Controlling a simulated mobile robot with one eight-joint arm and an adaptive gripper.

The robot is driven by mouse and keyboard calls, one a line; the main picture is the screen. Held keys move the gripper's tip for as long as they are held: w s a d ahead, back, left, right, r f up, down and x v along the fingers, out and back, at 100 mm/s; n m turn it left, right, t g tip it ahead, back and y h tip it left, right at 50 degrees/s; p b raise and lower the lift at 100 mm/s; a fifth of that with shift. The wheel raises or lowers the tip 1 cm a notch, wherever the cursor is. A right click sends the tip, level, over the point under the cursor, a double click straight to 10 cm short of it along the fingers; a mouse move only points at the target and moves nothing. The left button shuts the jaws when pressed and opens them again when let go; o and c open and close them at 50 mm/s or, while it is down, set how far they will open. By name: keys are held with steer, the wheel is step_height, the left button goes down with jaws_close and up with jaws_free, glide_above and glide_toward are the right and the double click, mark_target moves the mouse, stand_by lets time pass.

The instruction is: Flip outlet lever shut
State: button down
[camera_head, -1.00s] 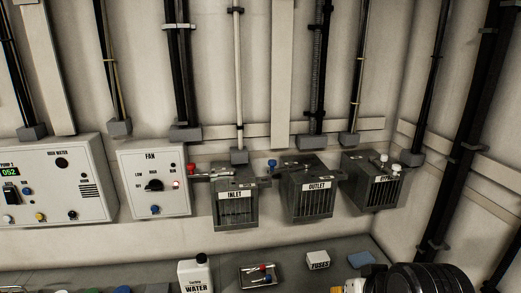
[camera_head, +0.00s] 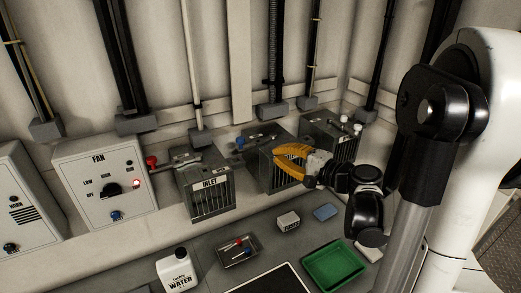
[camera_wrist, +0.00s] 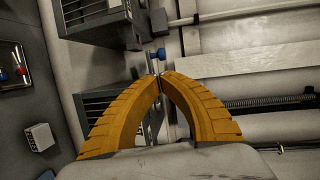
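The OUTLET box (camera_head: 268,175) is a grey vented box on the wall ledge, between the INLET box and the box at the right. Its lever lies across the top and ends in a blue knob (camera_head: 240,143) at the left. In the wrist view the blue knob (camera_wrist: 160,54) shows just beyond my fingertips, with a small gap in the picture. My gripper (camera_head: 276,151) has orange fingers and is in front of the OUTLET box, hiding its label. In the wrist view the fingertips (camera_wrist: 160,75) meet, with nothing seen between them.
The INLET box (camera_head: 207,190) with its red-knobbed lever (camera_head: 152,161) stands left, and a box with white knobs (camera_head: 331,135) right. On the counter are a FUSES box (camera_head: 288,221), a tool tray (camera_head: 223,258), a water bottle (camera_head: 177,271) and a green tray (camera_head: 335,266).

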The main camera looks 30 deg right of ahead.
mark_target(244, 142)
steer(key=b+x, duration=0.2)
steer(key=x, duration=0.9)
steer(key=shift+a+f, duration=0.1)
steer(key=shift+w+a, duration=0.15)
steer(key=shift+w, duration=0.35)
steer(key=shift+b+x, duration=0.3)
steer(key=shift+x, duration=1)
steer(key=shift+r, duration=0.2)
steer(key=shift+s, duration=0.1)
steer(key=shift+s, duration=0.1)
